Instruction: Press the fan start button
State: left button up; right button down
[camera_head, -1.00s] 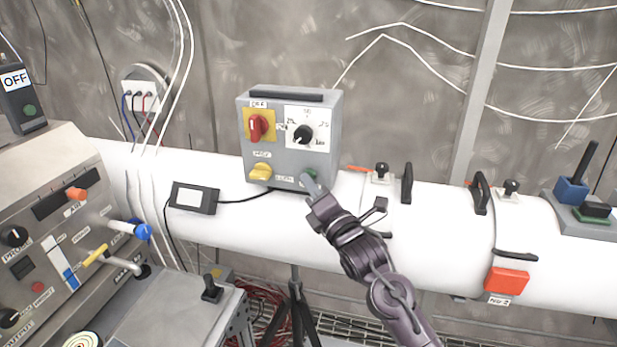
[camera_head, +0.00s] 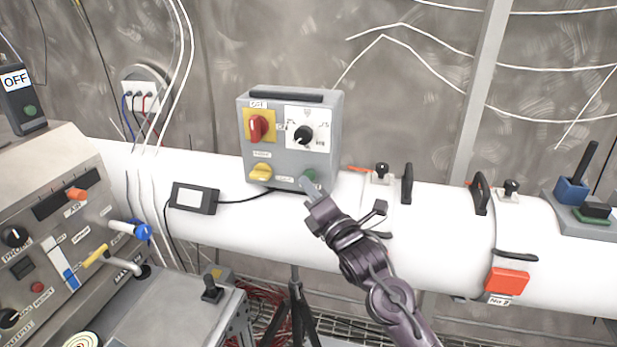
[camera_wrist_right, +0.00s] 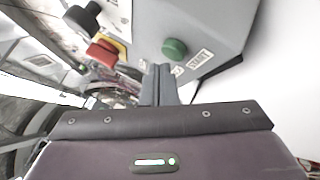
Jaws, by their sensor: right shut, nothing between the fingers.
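A grey control box (camera_head: 292,150) stands on the white pipe. Its front carries a red rotary switch, a black dial, a yellow knob and a green button (camera_head: 309,176) at lower right. The green button (camera_wrist_right: 174,49) shows whole in the right wrist view beside a label that seems to read START. My right gripper (camera_head: 308,186) is shut and empty, with its fingertips just below the green button in the head view. In the right wrist view, the fingertips (camera_wrist_right: 160,68) point toward the box, close to the button; contact cannot be made out. My left gripper is not in view.
The white pipe (camera_head: 440,225) runs across with black handles and a red block (camera_head: 507,281). A grey console (camera_head: 60,235) with knobs and levers stands at left. A small black box (camera_head: 194,198) with a cable sits on the pipe.

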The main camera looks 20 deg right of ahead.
jog(key=s+a, duration=0.3)
jog(key=s, duration=0.2)
jog(key=shift+a, duration=0.2)
dwell(0.5)
dwell(0.5)
